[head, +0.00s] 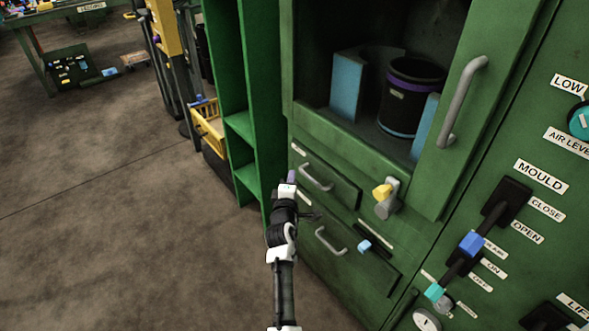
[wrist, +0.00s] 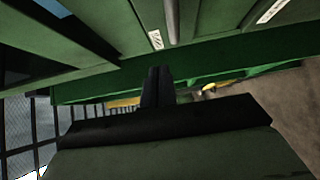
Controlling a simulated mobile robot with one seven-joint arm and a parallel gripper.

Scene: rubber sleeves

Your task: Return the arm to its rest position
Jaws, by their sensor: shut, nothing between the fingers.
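My gripper (wrist: 157,85) shows in the wrist view as two dark fingers pressed together, with nothing between them. In the head view my black and white arm reaches up from the bottom edge, a little left of the green cabinet's drawers. Its far end is near the upper drawer (head: 325,180); the fingertips are too small there to make out. I cannot tell whether the arm touches the cabinet.
The green cabinet has an open compartment with a dark cylinder (head: 408,95) and blue blocks. A lower drawer (head: 345,245) and a panel of labelled levers stand close by. Green shelving (head: 240,120) and a yellow basket (head: 208,125) are left. Brown floor (head: 110,230) is clear.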

